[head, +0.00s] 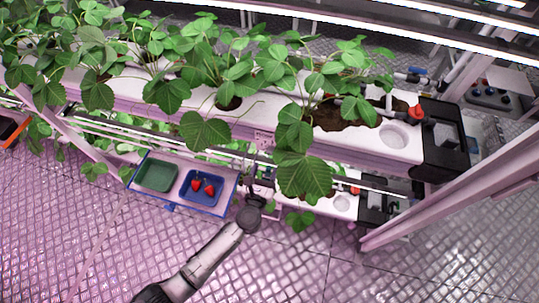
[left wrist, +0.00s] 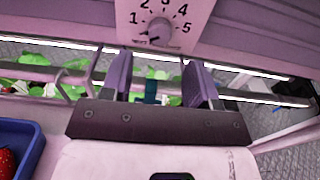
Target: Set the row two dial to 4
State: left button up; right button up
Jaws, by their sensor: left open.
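The dial (left wrist: 161,31) is a round light knob on a pale plate numbered 1 to 5, at the top of the left wrist view. A dark mark on the knob lies at its lower left, toward the 1 side; the exact setting is hard to read. My left gripper (left wrist: 160,78) is open and empty, its two purple-grey fingers pointing toward the rack below the dial, apart from the knob. In the head view my left gripper (head: 255,188) is in front of the rack, below the upper trough. My right gripper is not in view.
A tray holder carries a green tray (head: 157,175) and a blue tray (head: 202,188) with red strawberries, left of my left gripper. Strawberry leaves (head: 305,175) hang down just right of it. White troughs (head: 330,140) run behind. The patterned floor in front is clear.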

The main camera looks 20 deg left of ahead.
aim_at(270, 153)
pick_arm(q)
jog(key=shift+w+a, duration=0.15)
jog(key=shift+w, duration=1.4)
jog(key=shift+w+a, duration=0.15)
jog(key=shift+w, duration=1.35)
jog(key=shift+c, duration=0.3)
jog(key=c, duration=0.9)
jog(key=shift+o, duration=0.2)
